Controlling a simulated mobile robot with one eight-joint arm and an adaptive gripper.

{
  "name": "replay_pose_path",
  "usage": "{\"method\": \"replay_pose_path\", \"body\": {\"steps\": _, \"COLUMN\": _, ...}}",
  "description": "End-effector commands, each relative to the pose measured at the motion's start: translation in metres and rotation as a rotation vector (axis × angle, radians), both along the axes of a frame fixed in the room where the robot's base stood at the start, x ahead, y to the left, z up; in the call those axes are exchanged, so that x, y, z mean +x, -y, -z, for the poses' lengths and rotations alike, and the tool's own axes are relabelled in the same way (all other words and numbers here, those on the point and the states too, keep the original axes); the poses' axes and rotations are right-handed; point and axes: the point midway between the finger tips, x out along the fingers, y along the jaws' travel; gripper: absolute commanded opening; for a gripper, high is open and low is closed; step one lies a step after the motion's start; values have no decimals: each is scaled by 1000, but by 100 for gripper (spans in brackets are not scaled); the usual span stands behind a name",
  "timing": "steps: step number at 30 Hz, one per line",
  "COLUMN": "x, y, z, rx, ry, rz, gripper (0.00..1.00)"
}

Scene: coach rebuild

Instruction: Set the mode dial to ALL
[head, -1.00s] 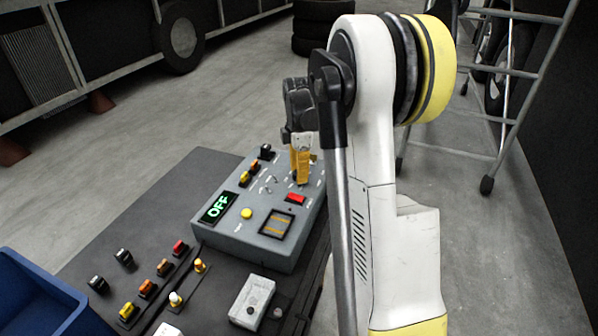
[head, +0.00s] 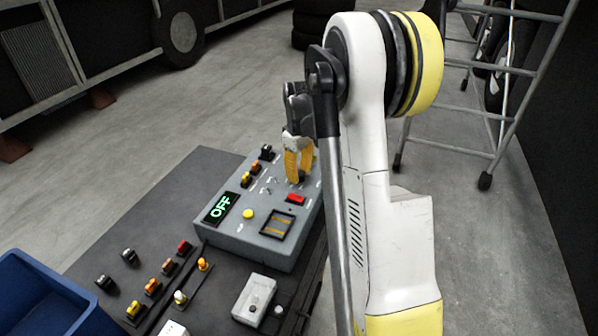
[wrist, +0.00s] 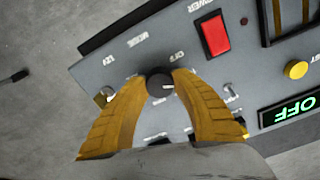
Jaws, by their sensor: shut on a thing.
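The grey control box (head: 257,248) stands on the dark bench, its display (head: 220,207) lit green with OFF. The display also shows in the wrist view (wrist: 291,109). The black round mode dial (wrist: 160,84) sits on the panel, with a pale pointer mark on its right side near the printed OFF. My gripper (wrist: 161,78) has its yellow fingers on both sides of the dial, shut on it. In the head view my gripper (head: 297,180) reaches down onto the far right of the panel, and the dial is mostly hidden between the fingers.
A red power switch (wrist: 215,35) and yellow button (wrist: 295,69) are near the dial. Small toggles (head: 267,185) stand beside it. Several fuses (head: 168,266), a small grey box (head: 254,298) and a blue bin (head: 42,300) are at the front. A ladder (head: 497,100) stands right.

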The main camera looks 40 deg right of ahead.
Motion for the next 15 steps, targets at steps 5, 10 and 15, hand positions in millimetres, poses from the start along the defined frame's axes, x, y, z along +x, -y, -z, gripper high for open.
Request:
{"method": "replay_pose_path", "body": {"steps": 5, "x": 0, "y": 0, "z": 0, "rx": 0, "ry": 0, "rz": 164, "gripper": 1}}
{"method": "replay_pose_path", "body": {"steps": 10, "x": 0, "y": 0, "z": 0, "rx": 0, "ry": 0, "rz": 326, "gripper": 1}}
{"method": "replay_pose_path", "body": {"steps": 15, "x": 0, "y": 0, "z": 0, "rx": 0, "ry": 0, "rz": 487, "gripper": 0}}
